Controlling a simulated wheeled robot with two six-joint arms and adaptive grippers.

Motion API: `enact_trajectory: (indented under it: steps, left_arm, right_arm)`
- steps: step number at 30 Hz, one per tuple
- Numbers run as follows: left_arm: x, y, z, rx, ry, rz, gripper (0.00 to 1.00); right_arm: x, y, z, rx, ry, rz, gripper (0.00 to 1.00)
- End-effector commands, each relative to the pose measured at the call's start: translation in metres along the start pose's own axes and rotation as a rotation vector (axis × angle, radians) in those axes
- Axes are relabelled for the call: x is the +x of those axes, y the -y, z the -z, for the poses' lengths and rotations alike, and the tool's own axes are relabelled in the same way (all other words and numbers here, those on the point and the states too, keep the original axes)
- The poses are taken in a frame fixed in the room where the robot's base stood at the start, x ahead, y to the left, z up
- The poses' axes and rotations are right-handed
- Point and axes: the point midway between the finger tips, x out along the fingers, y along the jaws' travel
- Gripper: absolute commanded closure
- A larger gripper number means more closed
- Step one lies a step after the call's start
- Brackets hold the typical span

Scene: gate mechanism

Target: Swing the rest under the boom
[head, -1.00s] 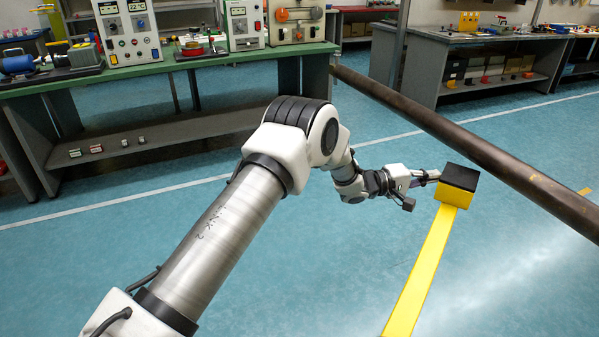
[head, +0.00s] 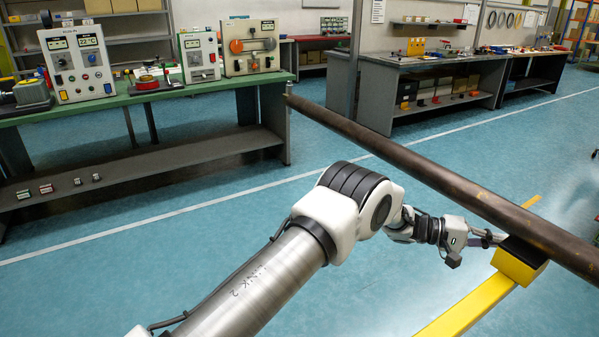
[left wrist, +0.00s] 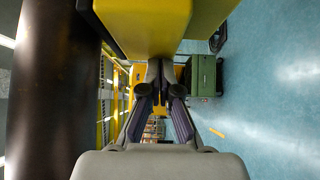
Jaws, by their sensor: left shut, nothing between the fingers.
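The boom (head: 440,182) is a long dark brown pipe running from the back middle to the right edge. The rest is a yellow arm (head: 470,306) with a yellow block (head: 517,265) and black pad (head: 524,250) at its end. The boom's near edge covers the far part of the pad in the head view; contact cannot be told. My left gripper (head: 503,240) is shut and empty, beside the block's left side. In the left wrist view its fingertips (left wrist: 154,70) are together just below the yellow block (left wrist: 150,28); the boom (left wrist: 45,90) is at left. My right gripper is out of view.
A green-topped bench (head: 150,98) with control boxes stands at the back left. Grey workbenches (head: 430,70) stand at the back. The blue floor (head: 200,270) around the arm is clear. A yellow strip (head: 531,202) shows beyond the boom.

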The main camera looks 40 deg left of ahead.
Motion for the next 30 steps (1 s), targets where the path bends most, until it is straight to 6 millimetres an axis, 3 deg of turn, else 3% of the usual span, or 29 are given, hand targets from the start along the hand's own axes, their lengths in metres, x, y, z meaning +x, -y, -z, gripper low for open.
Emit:
enact_trajectory:
  steps: [1, 4, 17, 20, 30]
  left_arm:
    - [0.007, 0.002, -0.009, 0.003, 0.024, 0.004, 1.0]
    - [0.008, 0.002, -0.01, 0.003, 0.028, 0.004, 1.0]
    - [0.0, 0.003, -0.009, 0.0, 0.027, 0.005, 1.0]
    - [-0.015, 0.004, -0.008, -0.002, 0.025, 0.005, 1.0]
    - [-0.099, 0.004, 0.004, -0.007, 0.003, -0.007, 1.0]
  right_arm:
    - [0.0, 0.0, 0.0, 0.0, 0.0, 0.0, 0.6]
    - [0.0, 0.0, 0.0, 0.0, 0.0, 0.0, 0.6]
    - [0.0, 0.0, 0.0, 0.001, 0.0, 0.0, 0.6]
    - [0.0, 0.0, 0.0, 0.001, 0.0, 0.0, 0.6]
    - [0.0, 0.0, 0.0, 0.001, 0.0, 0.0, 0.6]
